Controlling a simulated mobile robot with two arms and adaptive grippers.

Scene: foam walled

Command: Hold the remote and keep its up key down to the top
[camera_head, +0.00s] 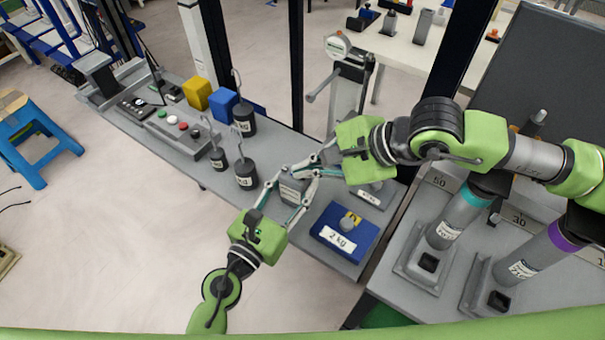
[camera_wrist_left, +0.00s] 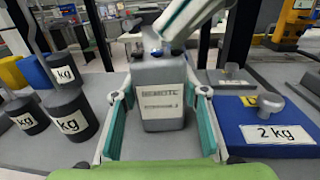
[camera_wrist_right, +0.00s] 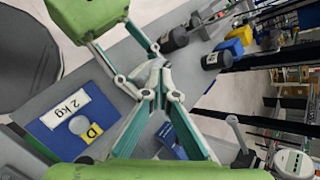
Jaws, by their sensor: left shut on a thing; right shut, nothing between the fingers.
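The remote (camera_head: 293,190) is a grey box with a "REMOTE" label on its front. My left gripper (camera_head: 290,186) is shut on it, one finger on each side, as the left wrist view shows (camera_wrist_left: 160,100). It looks upright above the grey bench. My right gripper (camera_head: 300,167) is shut and empty. Its fingertips come down at the top of the remote, where a blue patch (camera_wrist_left: 154,49) shows beside them. They hide most of the top, so I cannot tell whether a key is pressed. The right wrist view shows the closed right fingers (camera_wrist_right: 158,68).
A blue 2 kg block (camera_head: 325,238) stands on the bench beside the remote. Dark hanging weights (camera_head: 246,174) stand to the left, with a button box (camera_head: 180,130), yellow block (camera_head: 197,93) and blue block (camera_head: 223,104). Large cylinders (camera_head: 462,215) stand on the right table.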

